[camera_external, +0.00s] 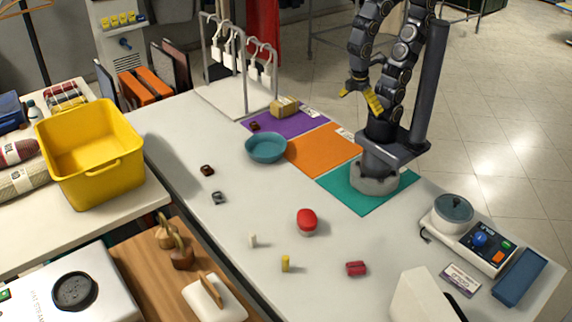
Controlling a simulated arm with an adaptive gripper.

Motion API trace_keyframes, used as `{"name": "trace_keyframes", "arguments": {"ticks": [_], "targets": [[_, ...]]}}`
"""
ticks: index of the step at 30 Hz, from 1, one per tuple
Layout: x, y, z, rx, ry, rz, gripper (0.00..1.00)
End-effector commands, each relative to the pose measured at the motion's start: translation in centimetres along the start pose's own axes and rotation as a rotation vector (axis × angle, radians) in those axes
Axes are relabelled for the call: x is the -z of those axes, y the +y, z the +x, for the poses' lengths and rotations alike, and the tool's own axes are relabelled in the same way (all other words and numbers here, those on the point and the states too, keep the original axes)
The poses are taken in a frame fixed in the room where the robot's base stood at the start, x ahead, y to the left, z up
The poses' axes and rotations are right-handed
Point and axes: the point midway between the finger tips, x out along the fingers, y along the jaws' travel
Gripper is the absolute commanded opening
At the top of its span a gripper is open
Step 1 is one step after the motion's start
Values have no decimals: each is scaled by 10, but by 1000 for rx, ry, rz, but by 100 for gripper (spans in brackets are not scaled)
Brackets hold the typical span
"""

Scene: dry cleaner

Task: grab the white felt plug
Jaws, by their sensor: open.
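A small white plug (252,240), which looks like the felt plug, stands upright on the white table, left of the red rounded object (307,220). Its felt texture is too small to make out. My gripper (359,98), with yellow fingers, is open and empty. It hangs in the air above the far part of the table, well apart from the white plug, which lies toward the front left of it.
A yellow cylinder (286,264) and a dark red block (356,268) stand near the white plug. A teal bowl (266,148), a hanging rack (243,65) and a scale (468,246) are farther off. The table around the plug is mostly clear.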

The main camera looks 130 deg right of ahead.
Motion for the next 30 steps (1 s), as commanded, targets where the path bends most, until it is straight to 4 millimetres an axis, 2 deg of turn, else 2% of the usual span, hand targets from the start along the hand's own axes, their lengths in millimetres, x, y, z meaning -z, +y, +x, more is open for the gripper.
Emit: {"name": "trace_keyframes", "arguments": {"ticks": [1, 2, 3, 4, 13, 17, 20, 25, 30], "targets": [[0, 0, 0, 0, 0, 0, 96], [0, 0, 0, 0, 0, 0, 83], [0, 0, 0, 0, 0, 0, 66], [0, 0, 0, 0, 0, -1, 55], [1, 0, 0, 0, 0, 1, 55], [14, 0, -2, 0, -1, 44, 55], [41, 0, -5, 1, 7, 133, 55], [109, 2, -4, 8, 30, 360, 55], [180, 4, 11, 21, 55, 594, 55]]}}
